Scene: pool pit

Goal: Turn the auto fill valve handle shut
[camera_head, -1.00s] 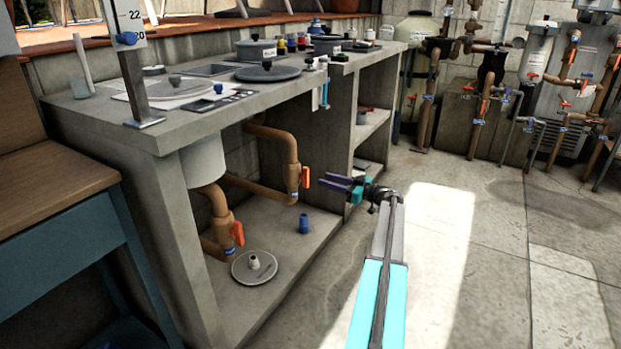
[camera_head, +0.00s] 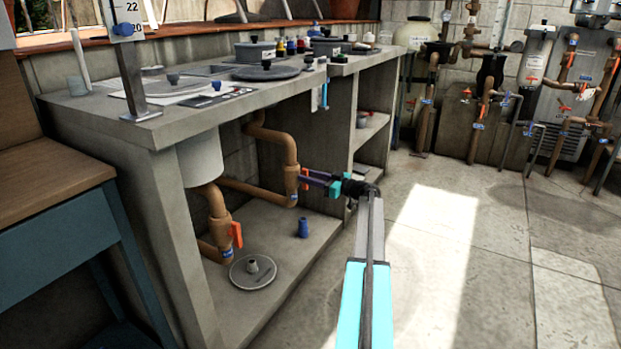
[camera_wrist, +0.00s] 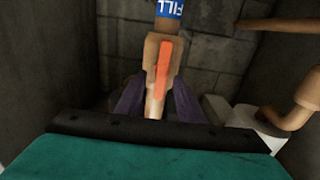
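The auto fill valve (camera_head: 291,178) is on a brown pipe under the counter. Its orange handle (camera_head: 304,174) is mostly hidden by my gripper in the head view. In the wrist view the handle (camera_wrist: 163,66) lies lengthwise along the valve body, below a blue label reading "FILL" (camera_wrist: 169,9). My gripper (camera_head: 306,180) reaches in from the right, at the valve. In the wrist view its purple fingers (camera_wrist: 158,88) stand open on either side of the valve and handle. A gap shows by each finger; I cannot tell whether either touches.
A second orange-handled valve (camera_head: 236,234) sits lower left under the counter. A blue fitting (camera_head: 303,227) and a round grey lid (camera_head: 270,275) are on the lower slab. The concrete counter (camera_head: 160,128) is overhead, and a divider stands to the right. The floor at right is clear.

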